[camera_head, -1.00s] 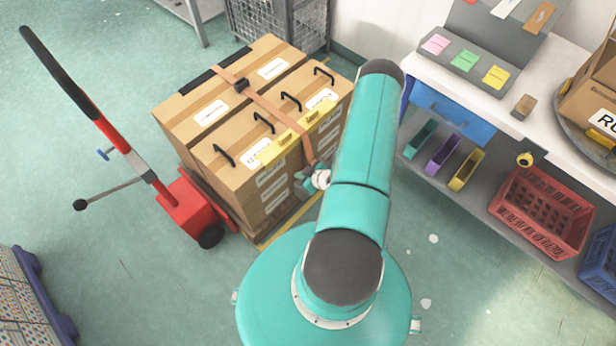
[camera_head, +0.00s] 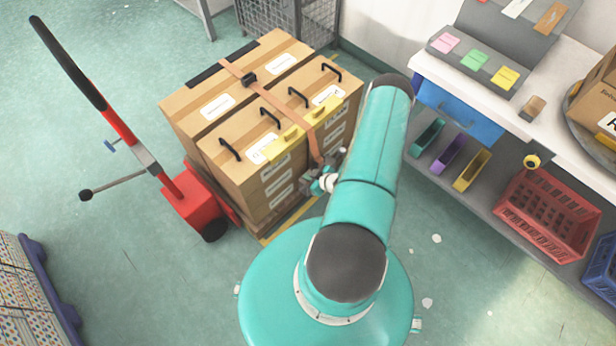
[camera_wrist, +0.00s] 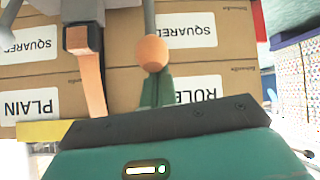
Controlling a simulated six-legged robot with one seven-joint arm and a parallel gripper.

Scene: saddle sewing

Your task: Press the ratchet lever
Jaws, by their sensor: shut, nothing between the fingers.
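A brown strap (camera_head: 313,140) runs over the stacked cartons (camera_head: 230,165) and down their near side. In the wrist view the strap (camera_wrist: 96,92) hangs from a dark buckle (camera_wrist: 83,38) beneath grey metal. I take this to be the ratchet. A grey bar with an orange rounded end, apparently the ratchet lever (camera_wrist: 152,53), points down beside it. My gripper (camera_wrist: 158,82) is shut and empty, with its green fingers just below the orange end. I cannot tell whether they touch. In the head view, my arm partly hides the grey ratchet (camera_head: 311,180).
Yellow edge guards (camera_head: 278,145) and black handles sit on the cartons. A red pallet jack (camera_head: 190,202) stands to the left. A white workbench (camera_head: 450,82) with coloured bins and a red crate (camera_head: 548,215) is to the right.

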